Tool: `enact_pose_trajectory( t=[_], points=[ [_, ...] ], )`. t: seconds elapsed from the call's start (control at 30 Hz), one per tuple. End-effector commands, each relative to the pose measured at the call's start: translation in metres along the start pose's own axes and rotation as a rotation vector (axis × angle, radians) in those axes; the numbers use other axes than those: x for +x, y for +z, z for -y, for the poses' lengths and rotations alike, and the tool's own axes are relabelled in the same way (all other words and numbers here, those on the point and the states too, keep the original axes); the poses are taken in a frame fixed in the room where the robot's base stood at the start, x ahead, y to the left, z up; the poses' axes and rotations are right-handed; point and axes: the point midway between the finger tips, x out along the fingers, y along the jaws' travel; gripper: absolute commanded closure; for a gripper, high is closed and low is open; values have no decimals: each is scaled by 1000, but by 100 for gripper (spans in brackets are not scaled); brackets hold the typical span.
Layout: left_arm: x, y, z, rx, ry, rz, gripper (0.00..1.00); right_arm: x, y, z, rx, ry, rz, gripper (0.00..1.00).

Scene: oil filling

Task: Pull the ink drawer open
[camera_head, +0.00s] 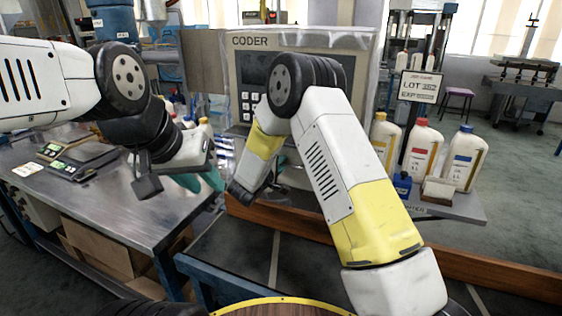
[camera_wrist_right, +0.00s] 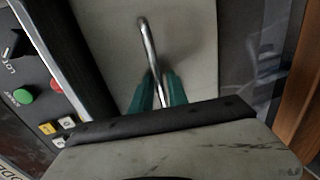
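The coder machine (camera_head: 362,50), a beige box with a dark control panel, stands at the back centre. In the right wrist view a bent metal handle (camera_wrist_right: 148,45) stands out from a pale panel (camera_wrist_right: 192,40), which looks like the ink drawer's front. My right gripper (camera_wrist_right: 158,90) has its teal fingers on both sides of this handle, close against it. In the head view my right arm hides most of the handle area; I cannot tell how far the drawer is out. My left gripper (camera_head: 200,180) is beside the steel table, apart from the coder; its finger gap is unclear.
A steel table (camera_head: 125,205) with scales (camera_head: 75,160) is at the left. Oil bottles (camera_head: 422,145) and a LOT sign (camera_head: 420,86) stand on a shelf at the right. A brown wooden rail (camera_head: 470,262) runs below the coder. Control buttons (camera_wrist_right: 55,87) are near the handle.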

Motion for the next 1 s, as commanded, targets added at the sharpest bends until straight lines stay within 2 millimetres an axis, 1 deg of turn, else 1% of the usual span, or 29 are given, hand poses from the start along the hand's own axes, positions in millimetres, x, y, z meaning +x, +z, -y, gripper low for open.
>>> enact_pose_trajectory(
  t=[0.07, 0.1, 0.2, 1.0],
  points=[
    [0, 0, 0, 0, 0, 0, 68, 0, 0, 0, 0, 0, 0, 80],
    [0, 0, 0, 0, 0, 0, 68, 0, 0, 0, 0, 0, 0, 82],
    [0, 0, 0, 0, 0, 0, 68, 0, 0, 0, 0, 0, 0, 100],
    [0, 0, 0, 0, 0, 0, 68, 0, 0, 0, -1, -1, 1, 100]
  ],
)
